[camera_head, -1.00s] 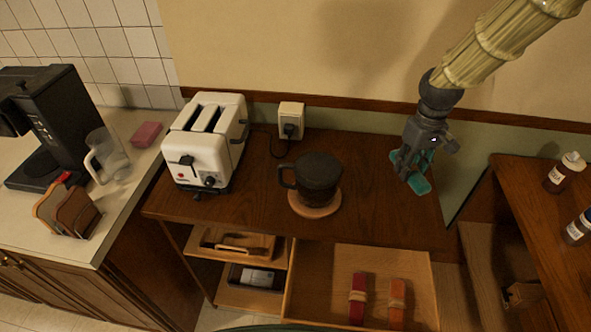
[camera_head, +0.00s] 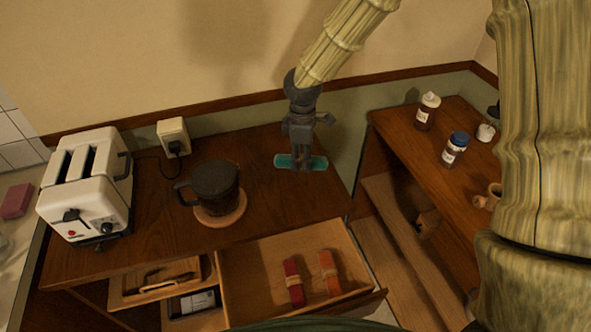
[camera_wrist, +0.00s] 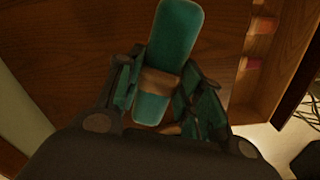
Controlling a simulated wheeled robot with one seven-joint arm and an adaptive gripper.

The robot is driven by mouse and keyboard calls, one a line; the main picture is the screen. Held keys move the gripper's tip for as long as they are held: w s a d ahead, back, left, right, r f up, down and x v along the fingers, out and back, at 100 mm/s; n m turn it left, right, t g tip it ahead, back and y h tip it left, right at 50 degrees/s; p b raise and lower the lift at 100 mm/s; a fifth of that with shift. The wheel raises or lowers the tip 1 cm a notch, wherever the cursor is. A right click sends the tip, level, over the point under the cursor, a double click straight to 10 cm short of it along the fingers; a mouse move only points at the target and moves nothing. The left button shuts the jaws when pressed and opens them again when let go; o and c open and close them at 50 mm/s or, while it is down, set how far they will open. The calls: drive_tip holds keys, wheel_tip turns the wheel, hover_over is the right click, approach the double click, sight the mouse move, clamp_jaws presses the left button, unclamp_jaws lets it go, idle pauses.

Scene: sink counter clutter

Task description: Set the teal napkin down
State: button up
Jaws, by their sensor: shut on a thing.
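The teal napkin (camera_head: 286,161) is a rolled strip with a tan band around its middle. In the head view it lies crosswise in my gripper (camera_head: 302,164), over the right part of the dark wooden cabinet top (camera_head: 262,150). The wrist view shows the napkin (camera_wrist: 176,32) lengthwise between the fingers of my gripper (camera_wrist: 165,95), with the tan band (camera_wrist: 158,84) near them. My gripper is shut on the napkin. I cannot tell whether the napkin touches the wood.
A dark mug (camera_head: 215,185) on a round coaster (camera_head: 222,218) stands left of my gripper, with a white toaster (camera_head: 85,190) farther left. Below, an open drawer (camera_head: 245,288) holds a red roll (camera_head: 292,282) and an orange roll (camera_head: 329,272). Bottles (camera_head: 455,150) stand on the right counter.

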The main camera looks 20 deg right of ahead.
sight(301, 181)
drive_tip(key=shift+f+p, duration=0.75)
drive_tip(key=shift+f, duration=2.3)
drive_tip(key=shift+f, duration=0.1)
drive_tip(key=o, duration=1)
drive_tip(key=shift+r+b, duration=1.35)
drive_tip(key=shift+r, duration=4.8)
